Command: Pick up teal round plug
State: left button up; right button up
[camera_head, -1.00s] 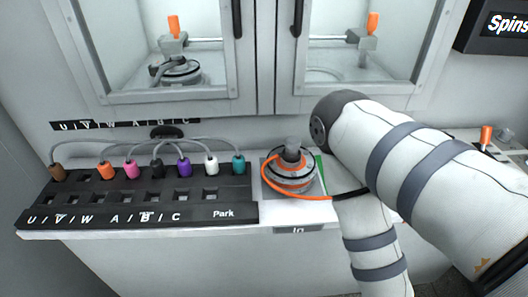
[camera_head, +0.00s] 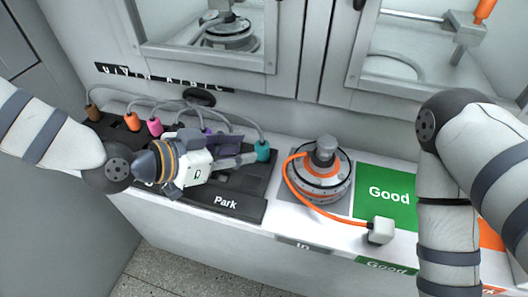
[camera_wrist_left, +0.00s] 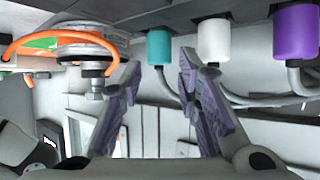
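The teal round plug (camera_head: 262,151) stands in the black plug rack, at the right end of the plug row, with a grey cable from its top. My left gripper (camera_head: 246,150) reaches in from the left, with its fingertips close to the plug. In the left wrist view the teal plug (camera_wrist_left: 160,47) appears between and just beyond the two purple-padded fingertips, with gaps on both sides. The left gripper (camera_wrist_left: 158,68) is open and empty. My right arm shows at the right of the head view, but its gripper is out of view.
The white plug (camera_wrist_left: 213,42) and purple plug (camera_wrist_left: 294,35) sit beside the teal one. The hub motor (camera_head: 322,180), with its orange cable and white connector (camera_head: 380,230), stands right of the rack (camera_head: 235,203). A green "Good" area (camera_head: 386,197) lies further right.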

aim_at(257, 146)
pick_arm(q)
jog(key=x, duration=0.5)
jog(key=shift+w+d+r, duration=0.1)
jog(key=shift+d, duration=0.15)
jog(key=shift+r, duration=0.1)
pick_arm(e)
jog(key=shift+s+f, duration=0.25)
jog(key=shift+f, duration=0.05)
pick_arm(q)
grip_shut()
